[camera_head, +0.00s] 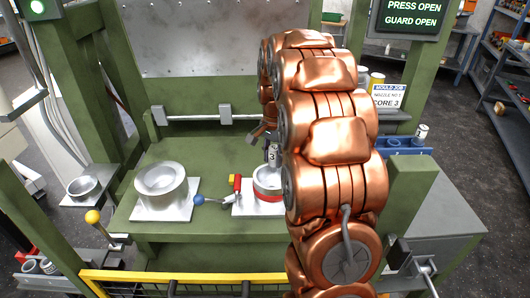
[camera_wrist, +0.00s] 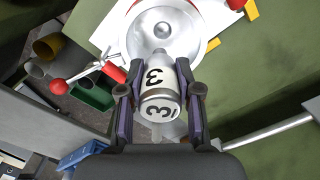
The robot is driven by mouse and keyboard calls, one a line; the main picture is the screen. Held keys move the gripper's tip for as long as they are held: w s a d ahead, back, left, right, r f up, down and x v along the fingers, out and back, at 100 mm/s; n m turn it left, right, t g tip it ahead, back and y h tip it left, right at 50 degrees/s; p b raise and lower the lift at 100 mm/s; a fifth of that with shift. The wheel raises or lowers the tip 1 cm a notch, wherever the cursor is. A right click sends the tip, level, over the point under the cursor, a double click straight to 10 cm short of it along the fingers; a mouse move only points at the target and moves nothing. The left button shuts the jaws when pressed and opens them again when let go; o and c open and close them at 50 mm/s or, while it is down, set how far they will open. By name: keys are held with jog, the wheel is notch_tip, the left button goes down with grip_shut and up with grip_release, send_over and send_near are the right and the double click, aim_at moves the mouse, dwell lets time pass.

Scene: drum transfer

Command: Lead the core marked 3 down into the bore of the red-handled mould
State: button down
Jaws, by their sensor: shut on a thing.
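The core marked 3 (camera_wrist: 158,85) is a grey, bottle-shaped piece with a white band and black 3s. It also shows in the head view (camera_head: 273,154). My gripper (camera_wrist: 161,92) is shut on it, one finger on each side. The red-banded mould (camera_head: 268,182) stands on a white plate, directly below the core.
A second, wider mould (camera_head: 160,188) stands to the left on its own white plate. A blue-ball lever (camera_head: 198,200) lies between the moulds, by a red upright part (camera_head: 237,183). Green press posts flank the bed. A blue bin (camera_head: 405,146) is at right.

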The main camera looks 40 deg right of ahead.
aim_at(272, 171)
jog(key=shift+w+f, duration=0.25)
jog(key=shift+f, duration=0.6)
jog(key=shift+f+b, duration=0.3)
jog(key=shift+f, duration=2.5)
jog(key=shift+f+b, duration=1.15)
jog(key=shift+f, duration=0.7)
jog(key=c, duration=0.7)
grip_release()
notch_tip(272, 171, up, 12)
